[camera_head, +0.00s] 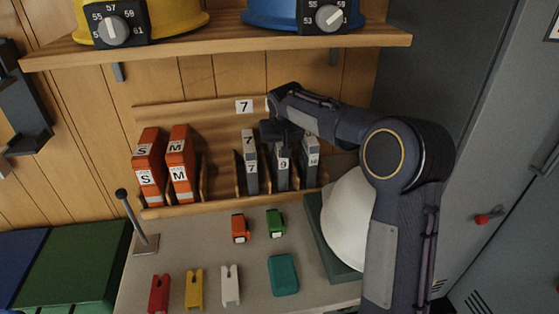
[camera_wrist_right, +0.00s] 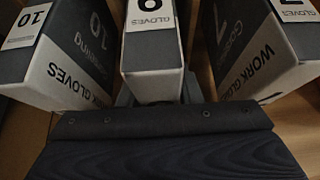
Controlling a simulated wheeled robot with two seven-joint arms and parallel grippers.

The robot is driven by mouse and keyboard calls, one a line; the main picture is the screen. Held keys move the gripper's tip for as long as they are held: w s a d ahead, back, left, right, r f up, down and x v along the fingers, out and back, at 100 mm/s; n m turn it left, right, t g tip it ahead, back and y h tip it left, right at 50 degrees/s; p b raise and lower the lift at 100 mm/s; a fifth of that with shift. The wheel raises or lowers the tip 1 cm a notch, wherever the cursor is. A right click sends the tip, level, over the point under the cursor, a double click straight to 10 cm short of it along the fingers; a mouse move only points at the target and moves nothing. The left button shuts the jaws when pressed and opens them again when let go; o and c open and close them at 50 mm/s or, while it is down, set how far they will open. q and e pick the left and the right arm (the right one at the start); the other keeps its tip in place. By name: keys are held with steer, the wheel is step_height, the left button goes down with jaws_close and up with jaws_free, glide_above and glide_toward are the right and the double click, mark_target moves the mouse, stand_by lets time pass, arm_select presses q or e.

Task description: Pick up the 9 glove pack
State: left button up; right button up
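The 9 glove pack (camera_head: 282,172) is a slim grey and white box standing upright in a slot of the wooden rack, between the 7 pack (camera_head: 250,165) and the 10 pack (camera_head: 310,160). In the right wrist view the 9 pack (camera_wrist_right: 152,52) is in the middle, with the 10 pack (camera_wrist_right: 65,55) left and the 7 pack (camera_wrist_right: 262,50) right. My right gripper (camera_head: 281,136) is at the upper end of the 9 pack. Small dark parts flank the pack's near end; the fingers are mostly hidden, so I cannot tell whether they grip. My left gripper is out of view.
Orange S (camera_head: 148,165) and M (camera_head: 181,165) packs stand left in the rack (camera_head: 225,202). A shelf (camera_head: 225,48) with yellow and blue helmets overhangs it. A white rounded object (camera_head: 347,220) lies right, partly behind my arm. Small coloured items lie on the bench (camera_head: 215,260).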

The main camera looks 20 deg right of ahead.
jaws_close()
